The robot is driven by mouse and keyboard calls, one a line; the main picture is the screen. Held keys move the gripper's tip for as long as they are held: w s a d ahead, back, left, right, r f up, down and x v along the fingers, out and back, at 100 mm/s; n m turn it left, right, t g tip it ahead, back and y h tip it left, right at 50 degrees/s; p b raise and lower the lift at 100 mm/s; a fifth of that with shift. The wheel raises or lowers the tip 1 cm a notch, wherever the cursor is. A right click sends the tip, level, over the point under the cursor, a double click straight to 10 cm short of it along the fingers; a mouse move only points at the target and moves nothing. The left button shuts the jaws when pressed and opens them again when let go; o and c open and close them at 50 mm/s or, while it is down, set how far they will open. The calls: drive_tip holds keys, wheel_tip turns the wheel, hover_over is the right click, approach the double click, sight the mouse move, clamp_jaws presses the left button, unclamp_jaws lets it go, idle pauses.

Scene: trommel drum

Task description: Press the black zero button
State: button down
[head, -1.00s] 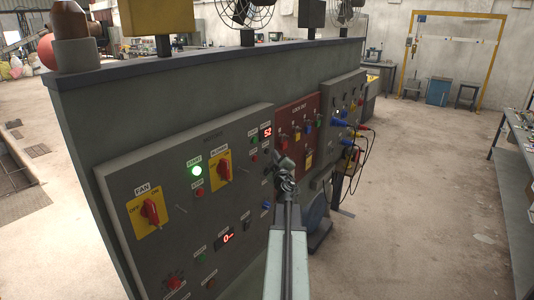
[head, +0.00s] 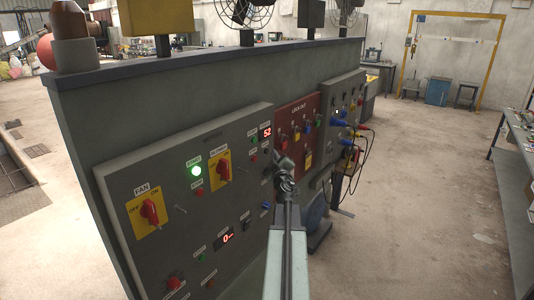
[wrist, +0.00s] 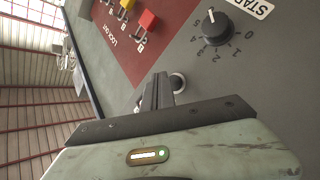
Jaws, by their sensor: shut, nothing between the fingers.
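My gripper (head: 284,162) is shut and empty, at the right edge of the grey control panel (head: 130,182). In the wrist view my gripper (wrist: 158,90) points at the panel face. A small round button with a pale ring (wrist: 179,82) shows just right of the fingertips, partly hidden behind them. I see no label on it and cannot tell whether it is the black zero button. I cannot tell whether the fingers touch the panel. In the head view my gripper hides that spot.
A black dial (wrist: 216,28) marked with numbers sits above right of the fingers. The red lockout board (head: 297,128) with padlocks is beside the panel. The panel also has a fan switch (head: 148,212), a blower switch (head: 219,169) and a lit green start button (head: 195,170). Open floor lies right.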

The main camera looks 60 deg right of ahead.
drive_tip(key=shift+w, duration=0.15)
idle(0.5)
drive_tip(key=shift+w, duration=0.3)
drive_tip(key=shift+w, duration=0.45)
idle(0.5)
drive_tip(key=shift+s, duration=0.9)
drive_tip(key=s, duration=0.5)
idle(0.4)
drive_tip(key=shift+a, duration=0.1)
idle(0.5)
